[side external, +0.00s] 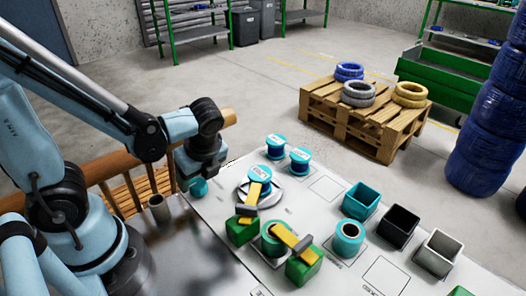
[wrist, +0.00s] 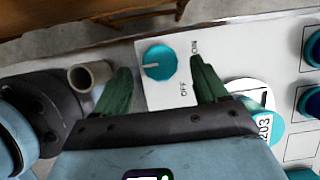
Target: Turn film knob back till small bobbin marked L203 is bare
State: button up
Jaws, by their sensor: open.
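The teal knob (wrist: 159,62) with a pale pointer line sits on the white bench top, between printed OFF and ON labels. It also shows in the side external view (side external: 198,187), just below my gripper (side external: 203,172). In the wrist view my gripper (wrist: 162,76) is open, with one green finger on each side of the knob; I cannot tell whether they touch it. A small bobbin with a teal-and-white label (side external: 260,174) sits on a round metal plate; in the wrist view its label (wrist: 264,126) reads "203", partly hidden by my gripper. Its winding is too small to judge.
Two blue-wound bobbins (side external: 287,154) stand behind the plate. Yellow arms on green blocks (side external: 303,266) and a teal spool (side external: 348,238) stand in front. Open boxes (side external: 397,226) line the right. A small grey cup (wrist: 88,76) stands left of the knob.

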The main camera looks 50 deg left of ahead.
jog(key=shift+x, duration=1.25)
jog(key=shift+c, duration=0.4)
jog(key=c, duration=1)
